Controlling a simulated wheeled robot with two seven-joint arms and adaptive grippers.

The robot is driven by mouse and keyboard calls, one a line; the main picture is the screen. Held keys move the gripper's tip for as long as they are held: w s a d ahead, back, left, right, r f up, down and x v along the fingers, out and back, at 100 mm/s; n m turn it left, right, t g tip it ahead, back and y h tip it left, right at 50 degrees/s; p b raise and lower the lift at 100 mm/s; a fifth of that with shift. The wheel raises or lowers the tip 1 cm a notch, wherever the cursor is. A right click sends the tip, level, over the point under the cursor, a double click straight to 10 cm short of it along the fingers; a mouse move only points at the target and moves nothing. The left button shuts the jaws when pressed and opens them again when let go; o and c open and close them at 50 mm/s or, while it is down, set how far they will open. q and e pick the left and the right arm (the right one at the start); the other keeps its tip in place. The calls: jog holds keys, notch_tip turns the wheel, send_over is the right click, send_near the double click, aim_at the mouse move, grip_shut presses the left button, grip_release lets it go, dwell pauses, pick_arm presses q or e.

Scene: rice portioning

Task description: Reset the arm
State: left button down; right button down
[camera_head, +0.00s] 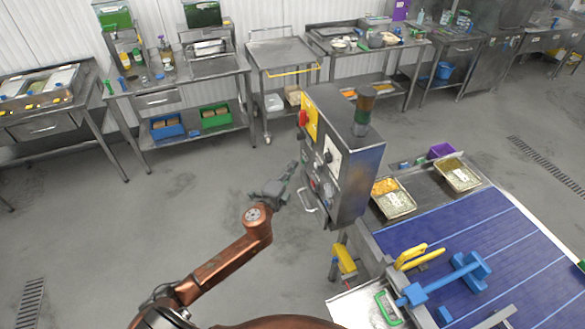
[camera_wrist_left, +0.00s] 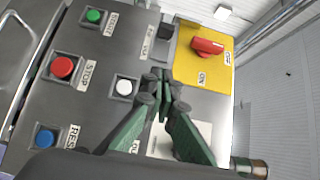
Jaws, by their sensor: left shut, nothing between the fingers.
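A grey steel control box (camera_head: 357,165) stands in the middle of the head view. My left gripper (camera_head: 288,174) is shut and empty, just left of the box's control face. In the left wrist view the closed green fingers (camera_wrist_left: 163,88) point at the panel (camera_wrist_left: 105,50), in front of a small dark part beside the white button (camera_wrist_left: 124,87). Whether the tips touch the panel I cannot tell. The panel also has a green START button (camera_wrist_left: 93,16), a red STOP button (camera_wrist_left: 62,67), a blue RESET button (camera_wrist_left: 45,137) and a red rotary switch (camera_wrist_left: 207,46) on a yellow plate. My right gripper is out of view.
A blue conveyor belt (camera_head: 455,230) lies right of the box, with filled trays (camera_head: 395,204) at its far end. Yellow handles (camera_head: 418,257) and a blue fixture (camera_head: 455,282) stand over it. Steel tables (camera_head: 185,72) line the back wall. The floor at left is clear.

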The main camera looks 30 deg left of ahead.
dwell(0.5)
